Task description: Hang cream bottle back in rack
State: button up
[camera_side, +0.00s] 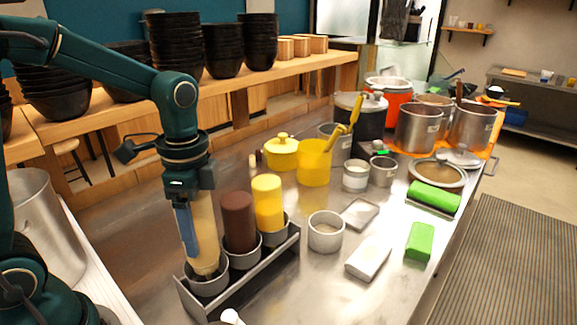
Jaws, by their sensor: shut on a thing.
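The cream bottle (206,238) is pale beige and stands nearly upright, with its lower end in the left ring of the grey metal rack (245,288). My gripper (190,228) is shut on it from above and to the left; a blue finger lies along the bottle's left side. The other finger is hidden. A dark brown bottle (238,220) sits in the middle ring and a yellow bottle (268,203) in the right ring. I cannot tell whether the cream bottle rests fully in its ring.
A small metal cup (325,232) and white block (369,258) stand right of the rack. A yellow container (314,163) and yellow lidded pot (281,152) are behind. A large metal pot (42,225) is at left.

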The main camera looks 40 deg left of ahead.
jog(key=shift+f, duration=1.25)
jog(key=shift+f, duration=0.1)
jog(key=shift+f, duration=1.3)
jog(key=o, duration=0.7)
jog(key=shift+r, duration=3.8)
